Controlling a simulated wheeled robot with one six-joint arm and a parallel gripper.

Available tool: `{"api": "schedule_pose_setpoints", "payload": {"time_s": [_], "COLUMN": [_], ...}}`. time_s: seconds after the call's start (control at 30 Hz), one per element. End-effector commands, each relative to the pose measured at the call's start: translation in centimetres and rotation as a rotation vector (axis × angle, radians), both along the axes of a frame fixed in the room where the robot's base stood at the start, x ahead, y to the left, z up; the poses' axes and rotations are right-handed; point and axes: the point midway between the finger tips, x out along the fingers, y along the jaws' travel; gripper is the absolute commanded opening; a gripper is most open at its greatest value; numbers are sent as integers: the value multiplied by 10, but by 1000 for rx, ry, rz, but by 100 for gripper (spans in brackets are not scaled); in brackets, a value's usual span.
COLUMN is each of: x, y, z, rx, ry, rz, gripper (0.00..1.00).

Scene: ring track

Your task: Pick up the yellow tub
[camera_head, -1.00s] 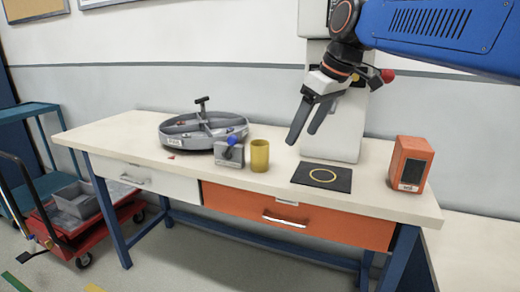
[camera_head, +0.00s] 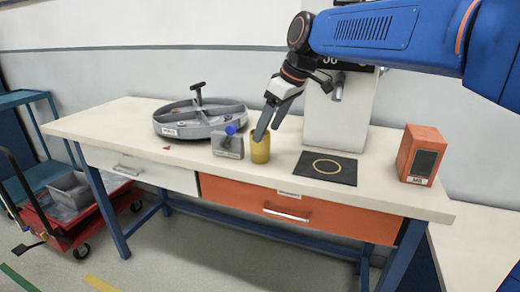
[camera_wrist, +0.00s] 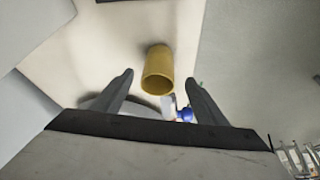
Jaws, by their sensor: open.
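The yellow tub (camera_head: 260,149) stands upright on the workbench, near its front edge. It also shows in the wrist view (camera_wrist: 157,68), beyond and between the two fingers. My gripper (camera_head: 268,124) is open and empty, tilted down, with its fingertips over the top of the tub in the head view. In the wrist view my gripper (camera_wrist: 158,80) has its fingers spread to either side of the tub, with gaps on both sides. The head view does not show clearly whether the fingers touch the tub.
A grey box with a blue knob (camera_head: 228,143) stands close left of the tub. A round divided grey tray (camera_head: 165,131) lies behind it. A black mat with a yellow ring (camera_head: 345,169) and an orange box (camera_head: 419,155) are to the right. A white machine (camera_head: 345,112) stands behind.

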Motion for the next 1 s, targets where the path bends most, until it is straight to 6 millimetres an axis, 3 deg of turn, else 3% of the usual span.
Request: {"api": "schedule_pose_setpoints", "payload": {"time_s": [0.43, 0.7, 0.97, 1.0], "x": [8, 18, 19, 19], "y": [11, 24, 26, 26], "z": [-29, -60, -64, -64], "rx": [0, 0, 0, 0], "ry": [2, 1, -1, -1], "rz": [-1, 0, 0, 0], "gripper": [67, 67, 67, 62]}}
